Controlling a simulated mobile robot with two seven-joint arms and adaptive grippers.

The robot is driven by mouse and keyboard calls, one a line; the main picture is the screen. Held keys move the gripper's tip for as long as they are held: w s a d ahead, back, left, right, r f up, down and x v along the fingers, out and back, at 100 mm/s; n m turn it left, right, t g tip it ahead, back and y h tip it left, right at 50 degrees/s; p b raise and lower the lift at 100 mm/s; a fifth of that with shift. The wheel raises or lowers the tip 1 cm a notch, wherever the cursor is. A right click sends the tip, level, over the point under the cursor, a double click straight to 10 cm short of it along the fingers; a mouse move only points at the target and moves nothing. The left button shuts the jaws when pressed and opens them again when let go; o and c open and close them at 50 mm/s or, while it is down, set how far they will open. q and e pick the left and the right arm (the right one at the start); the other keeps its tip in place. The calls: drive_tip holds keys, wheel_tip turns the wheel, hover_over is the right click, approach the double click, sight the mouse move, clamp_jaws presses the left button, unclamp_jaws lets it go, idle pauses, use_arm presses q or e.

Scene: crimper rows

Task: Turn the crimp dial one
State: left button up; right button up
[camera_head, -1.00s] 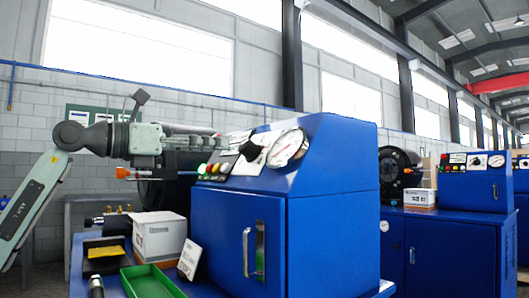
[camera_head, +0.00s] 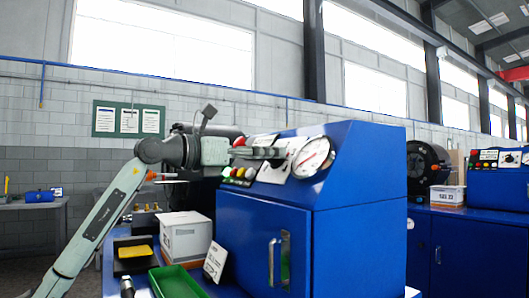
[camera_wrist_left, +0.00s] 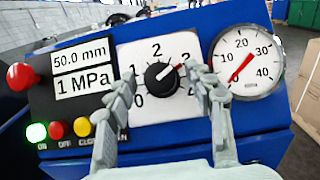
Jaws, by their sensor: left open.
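The black crimp dial (camera_wrist_left: 161,76) sits on a white plate (camera_wrist_left: 138,52) marked from 0 upward. Its pointer, with a red tip, aims up and right, near where the 3 lies. My left gripper (camera_wrist_left: 160,84) is open, with one finger on each side of the dial. Gaps show between the fingers and the knob, so it does not look gripped. My right gripper is not in view.
A round gauge (camera_wrist_left: 245,62) is right of the dial.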

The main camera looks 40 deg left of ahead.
use_arm(q)
drive_tip(key=c, duration=1.2)
drive_tip(key=shift+o, duration=0.2)
